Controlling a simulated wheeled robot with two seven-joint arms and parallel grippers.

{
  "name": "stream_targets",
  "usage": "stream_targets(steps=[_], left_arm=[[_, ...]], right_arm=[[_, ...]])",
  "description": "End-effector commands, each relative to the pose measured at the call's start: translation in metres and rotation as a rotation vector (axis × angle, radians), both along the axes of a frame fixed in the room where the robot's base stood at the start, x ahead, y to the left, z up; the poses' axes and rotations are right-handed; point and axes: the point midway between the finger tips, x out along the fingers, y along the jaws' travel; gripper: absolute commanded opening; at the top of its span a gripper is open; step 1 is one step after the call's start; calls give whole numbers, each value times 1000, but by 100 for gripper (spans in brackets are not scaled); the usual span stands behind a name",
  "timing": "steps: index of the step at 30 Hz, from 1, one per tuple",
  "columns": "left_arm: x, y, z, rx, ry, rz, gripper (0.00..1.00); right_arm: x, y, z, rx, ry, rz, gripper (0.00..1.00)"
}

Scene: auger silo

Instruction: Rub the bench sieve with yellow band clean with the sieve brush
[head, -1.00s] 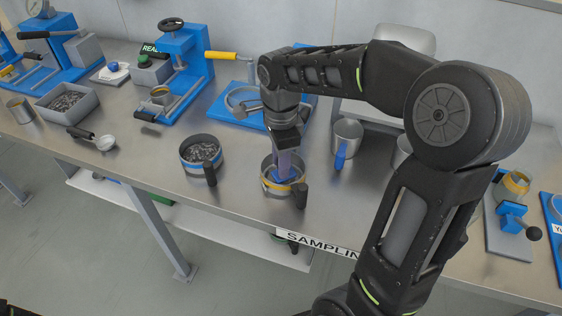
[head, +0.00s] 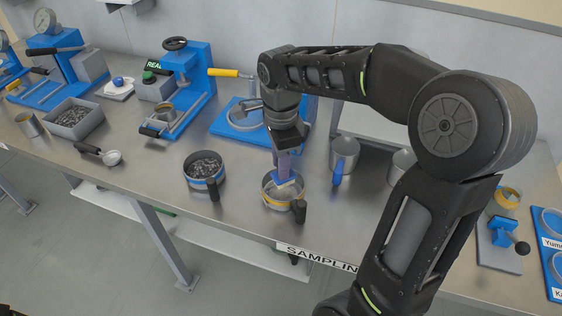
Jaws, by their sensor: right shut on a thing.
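The bench sieve with yellow band (head: 280,204) stands upright on the metal bench near its front edge, with its dark handle toward the front right. My right gripper (head: 288,139) is above it, shut on the sieve brush (head: 284,164). The brush points down, with its blue and pale lower end inside the sieve's rim, toward the back. I cannot tell for sure whether the bristles touch the mesh. My fingers partly hide the top of the brush. My left gripper is not in view.
A sieve with blue band (head: 203,182), full of dark grains, stands to the left. A metal jug with blue handle (head: 345,153) stands to the right. A blue press (head: 187,75) and a grey bin (head: 74,121) are farther left. Bare bench lies between the sieves.

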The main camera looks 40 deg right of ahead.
Motion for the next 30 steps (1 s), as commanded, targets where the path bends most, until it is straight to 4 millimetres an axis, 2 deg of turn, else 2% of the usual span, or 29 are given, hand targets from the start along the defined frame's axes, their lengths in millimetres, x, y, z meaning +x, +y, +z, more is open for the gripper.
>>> stream_targets(steps=[18, 30], left_arm=[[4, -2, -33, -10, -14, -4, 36], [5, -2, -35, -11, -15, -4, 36]], right_arm=[[3, 7, -51, 20, 3, 0, 0], [3, 7, -56, 21, 7, 0, 0]])
